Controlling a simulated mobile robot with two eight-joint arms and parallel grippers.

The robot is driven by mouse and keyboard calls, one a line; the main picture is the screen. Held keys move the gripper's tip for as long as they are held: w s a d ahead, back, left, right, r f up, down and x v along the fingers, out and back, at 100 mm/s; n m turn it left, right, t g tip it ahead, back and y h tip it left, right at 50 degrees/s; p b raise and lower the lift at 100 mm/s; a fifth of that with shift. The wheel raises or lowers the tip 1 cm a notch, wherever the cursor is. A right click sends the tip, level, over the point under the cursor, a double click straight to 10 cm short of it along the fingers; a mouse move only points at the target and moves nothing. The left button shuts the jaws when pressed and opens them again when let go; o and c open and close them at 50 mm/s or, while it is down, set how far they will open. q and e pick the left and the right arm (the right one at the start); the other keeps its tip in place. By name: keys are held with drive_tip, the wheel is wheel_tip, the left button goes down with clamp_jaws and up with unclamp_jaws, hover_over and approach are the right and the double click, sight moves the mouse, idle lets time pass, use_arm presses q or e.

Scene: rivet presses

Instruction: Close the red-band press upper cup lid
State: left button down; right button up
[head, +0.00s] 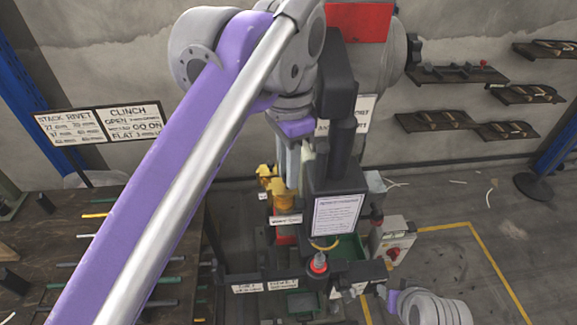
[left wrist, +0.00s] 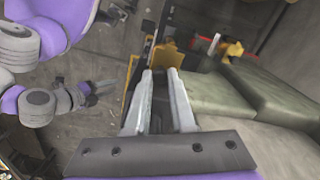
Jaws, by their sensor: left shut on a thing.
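The press (head: 338,180) stands in the middle of the head view, with a red band (head: 360,22) at its top, partly behind my left arm. My left gripper (head: 289,175) points down beside the press column, just above a yellow part (head: 285,197). In the left wrist view, its two pale fingers (left wrist: 163,85) are shut on a narrow dark part (left wrist: 161,112). I cannot tell whether this part is the upper cup lid; the lid does not show clearly. My right gripper (left wrist: 102,88) shows small in the left wrist view, away from the press; its opening is unclear.
A lower press arm with a red-topped knob (head: 319,262) juts out in front. A grey box with a red switch (head: 393,240) stands right of the press. A workbench with rods (head: 100,240) is at left. Wall shelves (head: 455,73) hang at right. Floor at right is mostly clear.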

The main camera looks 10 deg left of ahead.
use_arm(q)
drive_tip(key=c, duration=0.8)
unclamp_jaws()
drive_tip(key=shift+o, duration=0.2)
drive_tip(key=shift+r, duration=0.1)
wheel_tip(320, 180, up, 11)
drive_tip(key=shift+f, duration=0.2)
